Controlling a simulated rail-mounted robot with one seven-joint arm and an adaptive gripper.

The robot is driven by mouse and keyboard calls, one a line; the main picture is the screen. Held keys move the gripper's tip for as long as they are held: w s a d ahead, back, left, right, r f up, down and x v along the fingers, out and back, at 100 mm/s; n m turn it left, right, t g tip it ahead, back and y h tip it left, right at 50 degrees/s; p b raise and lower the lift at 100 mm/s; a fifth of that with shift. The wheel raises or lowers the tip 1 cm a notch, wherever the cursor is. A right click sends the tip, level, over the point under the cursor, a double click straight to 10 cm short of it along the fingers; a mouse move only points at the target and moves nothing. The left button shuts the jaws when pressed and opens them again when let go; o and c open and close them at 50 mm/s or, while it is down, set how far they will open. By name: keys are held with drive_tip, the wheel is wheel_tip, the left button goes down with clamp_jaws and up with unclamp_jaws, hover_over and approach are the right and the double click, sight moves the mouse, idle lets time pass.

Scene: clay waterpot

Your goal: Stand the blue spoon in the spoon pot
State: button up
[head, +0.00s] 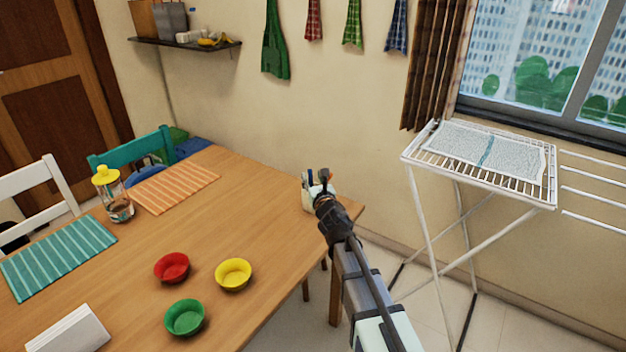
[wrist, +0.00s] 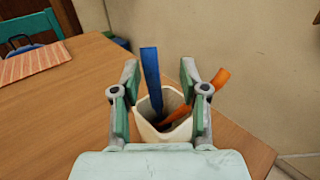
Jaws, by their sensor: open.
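The spoon pot (head: 308,200) is a cream, open-topped pot at the table's far right corner, partly behind my gripper. It also shows in the wrist view (wrist: 147,128). The blue spoon (wrist: 150,75) stands in the pot with its flat blue end up, leaning slightly left. Its lower end is hidden in the pot. An orange utensil (wrist: 216,82) also stands in the pot, tilted right. My gripper (wrist: 159,70) is open over the pot, one finger on each side of the blue spoon, with visible gaps to it.
Red (head: 172,267), yellow (head: 233,274) and green (head: 184,317) bowls stand on the wooden table (head: 235,205). A yellow-lidded jar (head: 118,205) stands farther left. A white drying rack (head: 430,165) is right of the table. The wall is close behind the pot.

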drive_tip(key=v, duration=1.2)
idle(0.6)
